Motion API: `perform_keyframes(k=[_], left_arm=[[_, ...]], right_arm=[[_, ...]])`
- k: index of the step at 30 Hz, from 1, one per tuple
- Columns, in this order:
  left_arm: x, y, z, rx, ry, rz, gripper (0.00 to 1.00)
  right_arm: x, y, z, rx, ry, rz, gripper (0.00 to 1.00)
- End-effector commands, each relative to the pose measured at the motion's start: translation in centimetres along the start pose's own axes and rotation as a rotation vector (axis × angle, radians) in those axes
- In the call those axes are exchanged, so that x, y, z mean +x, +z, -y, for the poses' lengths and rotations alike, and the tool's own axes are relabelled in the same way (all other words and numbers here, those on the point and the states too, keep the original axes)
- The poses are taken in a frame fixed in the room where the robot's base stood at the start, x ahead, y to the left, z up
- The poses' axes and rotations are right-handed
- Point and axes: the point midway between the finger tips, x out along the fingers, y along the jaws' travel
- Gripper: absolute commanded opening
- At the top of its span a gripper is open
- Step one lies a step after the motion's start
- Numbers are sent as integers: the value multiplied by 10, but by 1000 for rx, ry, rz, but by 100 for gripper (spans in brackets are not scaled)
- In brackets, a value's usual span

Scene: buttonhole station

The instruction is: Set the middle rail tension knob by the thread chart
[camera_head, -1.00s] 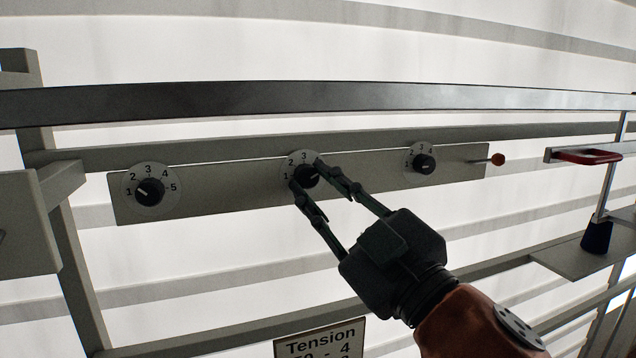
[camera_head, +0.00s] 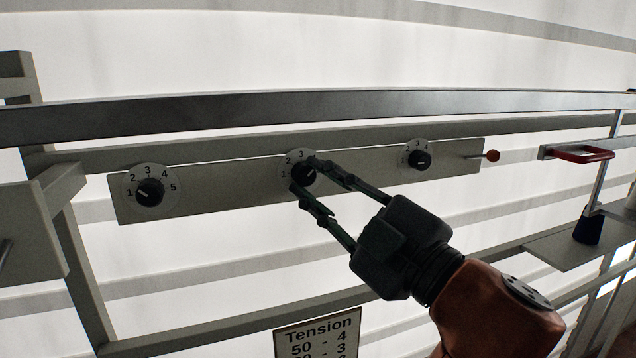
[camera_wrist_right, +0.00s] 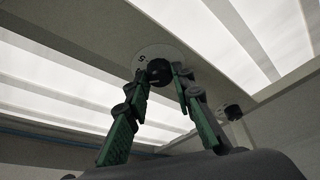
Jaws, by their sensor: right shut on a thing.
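The middle tension knob (camera_head: 305,173) is black on a pale round dial on the grey rail plate (camera_head: 235,186). Its numbers 1, 2 and 3 show in the head view; the rest of the dial is hidden by my fingers. My right gripper (camera_head: 303,177) is shut on this knob, one finger on each side. In the right wrist view, the knob (camera_wrist_right: 159,72) sits between the fingertips. The chart (camera_head: 318,335), headed "Tension", hangs below; it reads "50 - 4", and the line under it, ending in 3, is partly cut off. My left gripper is not in view.
A left knob (camera_head: 150,192) with a 1 to 5 dial and a right knob (camera_head: 420,159) flank the middle one. A red ball-ended pin (camera_head: 492,156) juts out at the plate's right end. A red handle (camera_head: 583,154) is farther right.

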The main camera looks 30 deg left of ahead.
Motion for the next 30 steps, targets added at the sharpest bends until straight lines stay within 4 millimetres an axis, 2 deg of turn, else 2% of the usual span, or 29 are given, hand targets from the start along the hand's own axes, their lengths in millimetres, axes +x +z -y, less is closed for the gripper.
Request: perform_keyframes(k=[2, 3, 10, 21, 26, 30], left_arm=[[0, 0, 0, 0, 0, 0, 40], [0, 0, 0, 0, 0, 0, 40], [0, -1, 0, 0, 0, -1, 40], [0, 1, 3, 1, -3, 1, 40], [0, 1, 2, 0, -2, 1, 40], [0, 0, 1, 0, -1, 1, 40]], right_arm=[[-1, -3, -1, -2, 2, -6, 0], [-1, -3, -1, -2, 2, -6, 24], [0, -2, 0, 0, 1, -3, 39], [-6, 0, 0, 1, 1, -1, 40], [-30, 0, 0, 0, 2, -1, 40], [-60, 0, 0, -1, 2, -1, 40]])
